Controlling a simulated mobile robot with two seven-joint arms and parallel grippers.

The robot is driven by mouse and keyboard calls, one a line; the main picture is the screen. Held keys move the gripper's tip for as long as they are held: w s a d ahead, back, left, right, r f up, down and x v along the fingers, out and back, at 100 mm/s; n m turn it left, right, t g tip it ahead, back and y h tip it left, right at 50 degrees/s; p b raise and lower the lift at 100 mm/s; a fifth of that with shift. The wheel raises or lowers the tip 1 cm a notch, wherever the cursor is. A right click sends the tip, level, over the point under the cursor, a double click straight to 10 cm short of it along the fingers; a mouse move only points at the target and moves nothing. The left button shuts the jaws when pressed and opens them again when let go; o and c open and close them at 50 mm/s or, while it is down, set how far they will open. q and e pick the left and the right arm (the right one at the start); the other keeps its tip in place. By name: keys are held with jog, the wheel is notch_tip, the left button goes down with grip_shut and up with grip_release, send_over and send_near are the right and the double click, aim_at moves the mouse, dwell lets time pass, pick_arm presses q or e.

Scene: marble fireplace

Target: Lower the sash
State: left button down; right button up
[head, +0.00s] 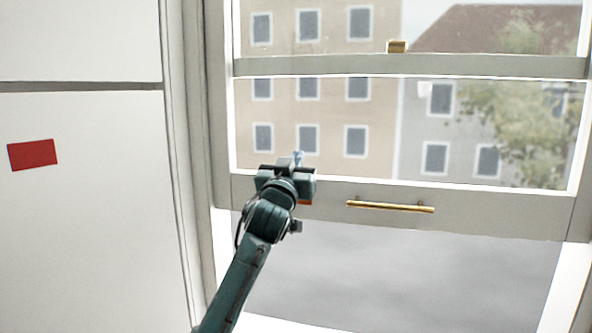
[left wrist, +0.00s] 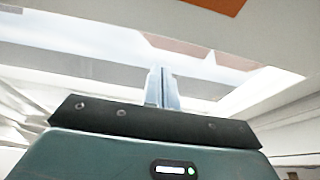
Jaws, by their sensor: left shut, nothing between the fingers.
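The window's lower sash (head: 490,210) is partly raised, with an open gap under its bottom rail. A brass bar handle (head: 390,206) is fixed across that rail. My left gripper (head: 298,158) is in front of the sash's lower left part, left of the handle and apart from it. Its fingers are shut with nothing between them; in the left wrist view the fingertips (left wrist: 162,74) point up, close together. Whether they touch the sash I cannot tell. A small orange patch (head: 305,202) shows at the rail just under the gripper, partly hidden by it. My right gripper is out of view.
The window's left frame (head: 195,150) stands close beside my left arm. A brass catch (head: 396,46) sits on the rail between the upper and lower panes. A red rectangle (head: 33,154) is on the white wall at left. The space right of the gripper looks clear.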

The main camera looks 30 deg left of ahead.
pick_arm(q)
notch_tip(320, 180, down, 4)
jog(key=shift+r, duration=0.2)
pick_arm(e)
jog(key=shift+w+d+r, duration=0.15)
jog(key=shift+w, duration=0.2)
